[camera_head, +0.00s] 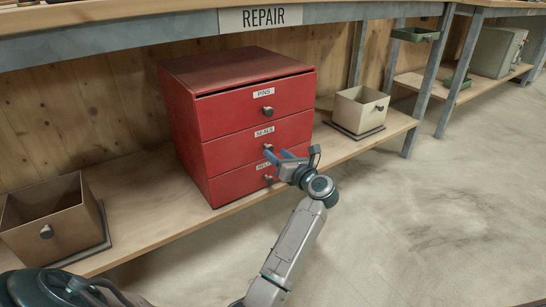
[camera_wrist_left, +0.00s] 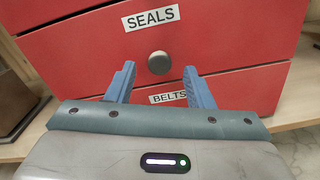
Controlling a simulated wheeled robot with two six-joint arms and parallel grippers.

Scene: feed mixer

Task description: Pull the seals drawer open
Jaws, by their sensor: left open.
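The red drawer cabinet (camera_head: 190,110) stands on the wooden shelf with three drawers labelled PINS, SEALS and BELTS. The seals drawer (camera_head: 235,149) is the middle one and looks closed. It also shows in the left wrist view (camera_wrist_left: 220,45), with its round grey knob (camera_wrist_left: 159,62) below the SEALS label. My left gripper (camera_head: 275,155) is in front of the cabinet at the height of the seals knob. In the left wrist view its two blue fingers (camera_wrist_left: 160,82) are apart, one on each side below the knob, with nothing between them. Whether they touch the drawer front cannot be told. My right gripper is not in view.
An open box (camera_head: 70,236) with a knob stands on the shelf at left. A smaller pale box (camera_head: 349,110) stands right of the cabinet. The REPAIR bench edge (camera_head: 150,25) runs above. The floor (camera_head: 430,220) in front at right is clear.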

